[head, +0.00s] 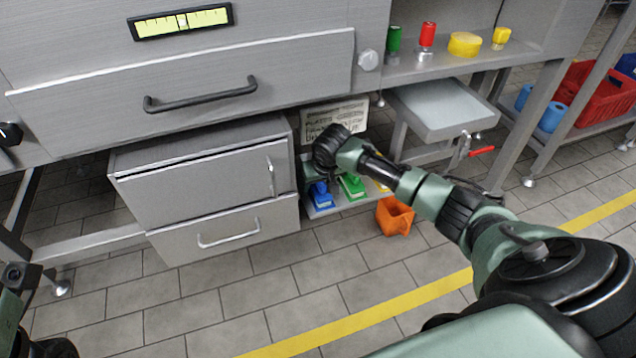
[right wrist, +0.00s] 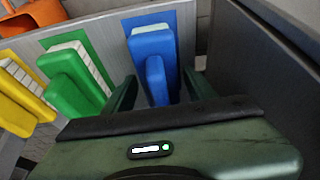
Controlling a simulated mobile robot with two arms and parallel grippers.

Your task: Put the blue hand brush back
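The blue hand brush (right wrist: 152,48) lies on a blue patch of a grey panel in the right wrist view, its handle pointing towards my gripper. In the head view the blue brush (head: 320,196) shows at the left end of the low shelf, below my right wrist. My right gripper (right wrist: 160,88) is open, with one finger on each side of the blue handle and a visible gap on both sides. Its fingers are hidden behind the wrist in the head view. Only parts of my left arm show at the left edge; its gripper is not seen.
A green brush (right wrist: 80,82) and a yellow brush (right wrist: 22,95) lie beside the blue one. A dark grey wall (right wrist: 255,60) stands close on the right. An orange bin (head: 395,216) stands on the floor. The grey cabinet (head: 205,185) is left of the shelf.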

